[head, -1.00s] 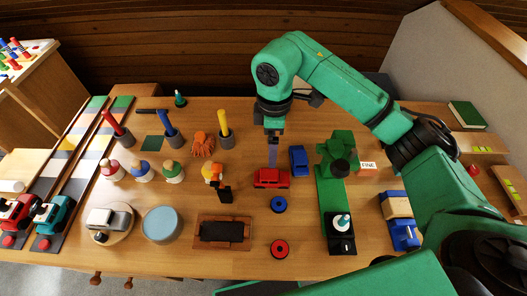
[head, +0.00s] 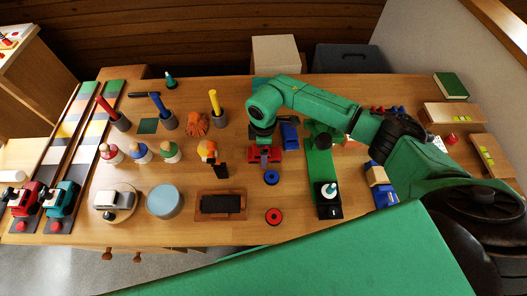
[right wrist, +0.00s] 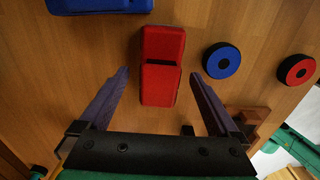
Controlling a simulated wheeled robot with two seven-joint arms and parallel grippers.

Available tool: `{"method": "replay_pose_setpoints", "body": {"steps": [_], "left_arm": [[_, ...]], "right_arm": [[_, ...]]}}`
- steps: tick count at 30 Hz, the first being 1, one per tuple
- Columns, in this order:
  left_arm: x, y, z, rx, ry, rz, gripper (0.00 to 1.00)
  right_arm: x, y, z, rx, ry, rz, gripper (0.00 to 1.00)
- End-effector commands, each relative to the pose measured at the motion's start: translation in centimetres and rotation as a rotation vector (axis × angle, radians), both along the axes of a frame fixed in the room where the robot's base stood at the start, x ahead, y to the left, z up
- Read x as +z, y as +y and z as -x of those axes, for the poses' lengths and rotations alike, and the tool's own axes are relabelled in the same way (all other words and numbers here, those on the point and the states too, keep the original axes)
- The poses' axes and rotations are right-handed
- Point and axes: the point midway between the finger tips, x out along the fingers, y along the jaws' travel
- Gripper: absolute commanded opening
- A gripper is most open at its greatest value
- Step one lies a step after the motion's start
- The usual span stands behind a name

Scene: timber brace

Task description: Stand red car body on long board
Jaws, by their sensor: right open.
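The red car body (head: 275,155) lies on the table, partly hidden under my right arm in the head view. In the right wrist view the red car body (right wrist: 162,65) lies between the fingers of my right gripper (right wrist: 158,75). The fingers are open, one on each side, with gaps to it. Two long boards (head: 58,160) with coloured squares lie at the left, holding a red and a teal vehicle. A long green board (head: 322,170) lies right of the car; I cannot tell which is the task's long board. My left gripper is not in view.
A blue car body (head: 289,136) lies close behind the red one. A blue ring (head: 271,178) and a red ring (head: 273,216) lie in front. A dark block in a wooden tray (head: 220,204) and an orange-haired figure (head: 207,152) stand to the left.

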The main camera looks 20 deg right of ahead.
Motion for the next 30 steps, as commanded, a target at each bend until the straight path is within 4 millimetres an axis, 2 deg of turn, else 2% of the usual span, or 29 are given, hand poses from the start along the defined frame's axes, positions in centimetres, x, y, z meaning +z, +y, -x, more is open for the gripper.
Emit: {"method": "replay_pose_setpoints", "body": {"steps": [1, 5, 6, 8, 16, 20, 23, 26, 30], "left_arm": [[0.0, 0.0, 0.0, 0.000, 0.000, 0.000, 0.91], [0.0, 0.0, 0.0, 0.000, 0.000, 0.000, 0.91], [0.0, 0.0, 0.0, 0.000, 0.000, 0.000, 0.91], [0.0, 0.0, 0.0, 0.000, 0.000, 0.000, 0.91], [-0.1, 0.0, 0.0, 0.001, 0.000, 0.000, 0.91], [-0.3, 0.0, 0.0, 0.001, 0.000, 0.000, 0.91], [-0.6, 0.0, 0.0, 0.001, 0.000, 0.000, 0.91], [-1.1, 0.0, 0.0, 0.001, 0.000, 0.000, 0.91], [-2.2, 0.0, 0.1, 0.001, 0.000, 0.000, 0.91]], "right_arm": [[0.0, 0.0, 0.0, 0.000, 0.000, 0.000, 0.90], [0.0, 0.0, 0.0, 0.000, 0.000, 0.000, 0.40], [0.0, 0.0, 0.0, 0.000, 0.000, 0.000, 0.25], [0.0, 0.0, 0.0, 0.000, 0.000, 0.000, 0.04], [0.3, 0.0, -0.1, 0.000, -0.001, -0.001, 0.03], [1.4, 0.0, -0.1, 0.000, -0.003, 0.000, 0.03], [3.2, 0.0, -0.1, 0.000, -0.005, -0.001, 0.03], [6.1, 0.0, -0.1, 0.002, -0.007, 0.000, 0.03], [11.2, 0.0, -0.2, 0.001, -0.009, -0.001, 0.03]]}}
